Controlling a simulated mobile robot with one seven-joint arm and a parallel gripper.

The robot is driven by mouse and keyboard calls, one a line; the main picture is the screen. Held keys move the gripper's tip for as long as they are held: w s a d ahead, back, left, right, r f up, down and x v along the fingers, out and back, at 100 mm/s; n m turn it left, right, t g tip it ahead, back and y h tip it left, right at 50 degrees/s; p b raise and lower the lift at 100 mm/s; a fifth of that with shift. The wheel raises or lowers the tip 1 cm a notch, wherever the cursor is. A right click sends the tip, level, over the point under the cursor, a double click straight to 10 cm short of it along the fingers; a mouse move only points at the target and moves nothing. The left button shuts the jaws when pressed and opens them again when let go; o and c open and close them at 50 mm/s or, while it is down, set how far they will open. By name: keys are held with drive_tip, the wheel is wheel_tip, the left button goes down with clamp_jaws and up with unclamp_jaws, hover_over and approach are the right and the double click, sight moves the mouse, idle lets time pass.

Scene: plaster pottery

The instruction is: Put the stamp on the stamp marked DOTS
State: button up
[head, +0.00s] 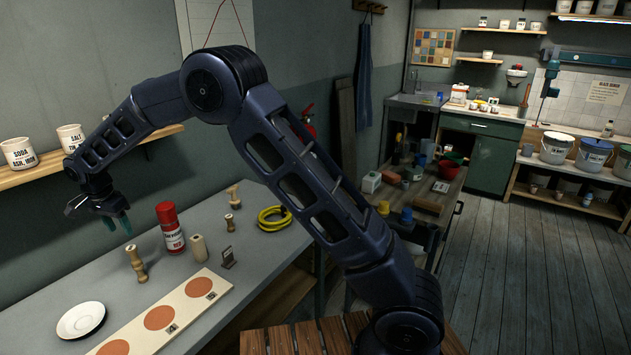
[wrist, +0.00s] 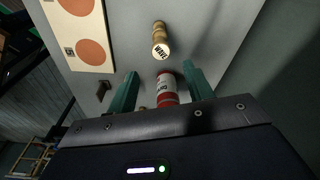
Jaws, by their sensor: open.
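My gripper (head: 117,224) hangs in the air above the back left of the table, its teal fingers apart and empty. In the wrist view the open fingers (wrist: 160,72) have a red and white can (wrist: 167,90) showing between them, farther off. A turned wooden stamp (wrist: 160,36) stands beyond the fingertips there; its dark lettering looks like WAVE. In the head view a wooden stamp (head: 136,263) stands left of the can (head: 170,228). Another small turned wooden piece (head: 229,223) stands farther back. I cannot read DOTS anywhere.
A pale board (head: 188,311) with reddish-brown discs and small dark marks lies along the table's front. A white saucer (head: 81,320) is at left.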

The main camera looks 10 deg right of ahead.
drive_tip(key=w+d+r+n, duration=0.1)
drive_tip(key=w+d+r, duration=0.4)
drive_tip(key=d, duration=0.5)
drive_tip(key=w+d+r, duration=0.2)
drive_tip(key=d+r, duration=0.5)
drive_tip(key=d, duration=0.2)
drive_tip(key=d+r+n+t+y, duration=0.1)
drive_tip(key=d+r, duration=0.2)
drive_tip(key=d, duration=0.6)
drive_tip(key=d+r, duration=0.4)
drive_tip(key=d, duration=0.6)
drive_tip(key=s+d+r+n+t, duration=0.1)
drive_tip(key=s+d, duration=0.7)
drive_tip(key=d, duration=0.4)
drive_tip(key=s+d+r+n+t, duration=0.1)
drive_tip(key=s+d, duration=0.6)
drive_tip(key=d, duration=0.6)
drive_tip(key=s+d+f+n, duration=0.1)
drive_tip(key=s+d+f, duration=0.3)
drive_tip(key=s, duration=0.5)
drive_tip(key=shift+s+d, duration=0.4)
drive_tip(key=shift+d, duration=0.55)
